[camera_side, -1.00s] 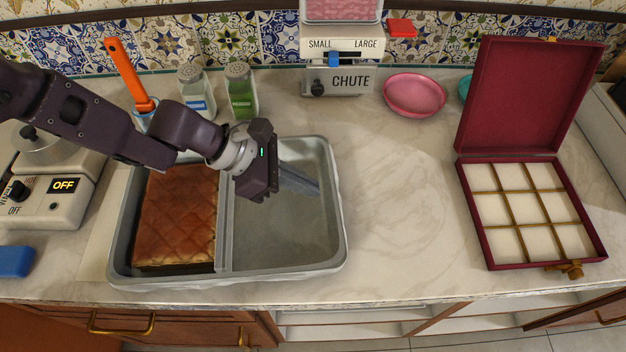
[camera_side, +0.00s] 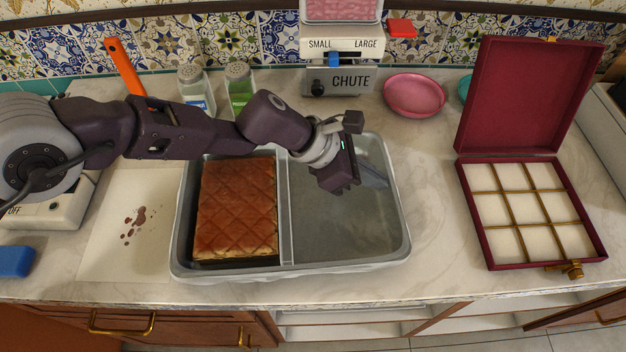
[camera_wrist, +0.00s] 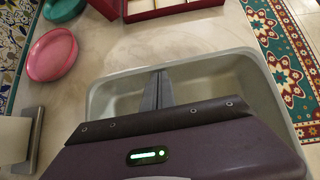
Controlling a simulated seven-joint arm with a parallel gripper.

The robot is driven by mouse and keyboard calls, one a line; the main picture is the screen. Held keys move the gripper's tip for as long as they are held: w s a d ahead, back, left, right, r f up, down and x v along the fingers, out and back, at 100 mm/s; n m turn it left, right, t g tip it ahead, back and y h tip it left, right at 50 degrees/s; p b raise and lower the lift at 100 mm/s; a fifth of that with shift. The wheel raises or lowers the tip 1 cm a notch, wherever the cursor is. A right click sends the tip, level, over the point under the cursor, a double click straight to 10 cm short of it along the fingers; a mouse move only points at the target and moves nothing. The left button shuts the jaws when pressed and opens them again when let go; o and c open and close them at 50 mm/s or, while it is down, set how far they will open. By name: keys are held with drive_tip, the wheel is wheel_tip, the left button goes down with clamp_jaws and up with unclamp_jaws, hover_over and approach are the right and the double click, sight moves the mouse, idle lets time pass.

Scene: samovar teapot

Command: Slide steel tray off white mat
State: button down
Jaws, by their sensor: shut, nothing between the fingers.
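The grey steel tray (camera_side: 400,222) stands on the counter, divided by an upright wall. A brown scored cake (camera_side: 237,208) fills its left compartment; the right one is empty. The white mat (camera_side: 105,240), with several dark red-brown spots, lies bare to the left of the tray. Its right edge meets or goes under the tray's left rim; I cannot tell which. My gripper (camera_side: 374,178) is shut and empty, fingers reaching down into the right compartment near the right wall. In the wrist view the closed fingers (camera_wrist: 158,90) lie inside the tray; contact with the wall is unclear.
An open maroon box (camera_side: 482,232) with a gold grid stands at the right, with clear counter before it. A pink dish (camera_side: 414,95) and the chute machine (camera_side: 350,79) stand behind. Two shakers (camera_side: 240,88) and an orange-handled tool (camera_side: 122,65) are at the back left.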

drive_tip(key=shift+d, duration=1.35)
drive_tip(key=shift+a, duration=0.85)
drive_tip(key=shift+s+a, duration=0.1)
drive_tip(key=shift+a, duration=1.1)
drive_tip(key=v, duration=1)
